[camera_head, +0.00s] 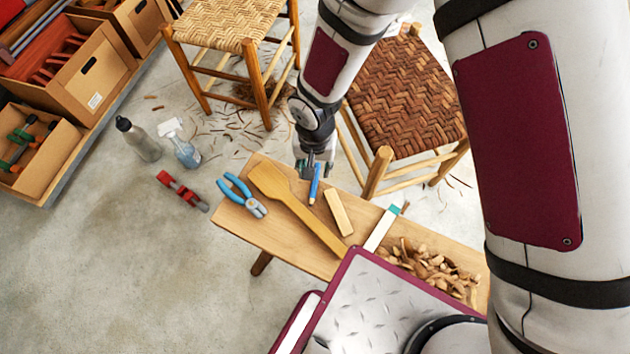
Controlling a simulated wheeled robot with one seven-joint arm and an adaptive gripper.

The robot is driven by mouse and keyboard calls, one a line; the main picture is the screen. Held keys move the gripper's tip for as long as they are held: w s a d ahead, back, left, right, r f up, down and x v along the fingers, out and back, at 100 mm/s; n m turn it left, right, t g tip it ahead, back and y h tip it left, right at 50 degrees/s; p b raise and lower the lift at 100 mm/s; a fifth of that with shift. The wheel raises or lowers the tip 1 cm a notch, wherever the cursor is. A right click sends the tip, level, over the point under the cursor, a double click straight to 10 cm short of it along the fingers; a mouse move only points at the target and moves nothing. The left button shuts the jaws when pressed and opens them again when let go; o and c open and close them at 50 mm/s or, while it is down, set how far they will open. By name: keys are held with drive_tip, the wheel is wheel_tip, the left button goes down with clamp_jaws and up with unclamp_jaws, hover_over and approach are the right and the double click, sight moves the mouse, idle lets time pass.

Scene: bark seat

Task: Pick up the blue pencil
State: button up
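The blue pencil (315,186) is at the far edge of the wooden bench (255,229), to the right of a wooden paddle-shaped piece (288,200). My gripper (315,170) is pointed down right at the pencil's far end and overlaps it in this view. The fingers look to be on either side of that end, but they are small and dark here. I cannot tell whether they touch the pencil or whether it is lifted off the bench.
Blue-handled pliers (243,196), a small wood block (338,212), a pale strip (381,230) and a pile of wood chips (428,265) lie on the bench. Woven-seat stools (403,95) stand behind. A bottle (138,139) and red clamp (182,190) are on the floor.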

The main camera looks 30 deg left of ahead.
sight(314, 184)
wheel_tip(314, 184, down, 4)
drive_tip(key=shift+d+b, duration=0.1)
drive_tip(key=shift+b, duration=0.6)
drive_tip(key=shift+c, duration=0.2)
drive_tip(key=c, duration=0.8)
drive_tip(key=shift+r, duration=0.2)
clamp_jaws()
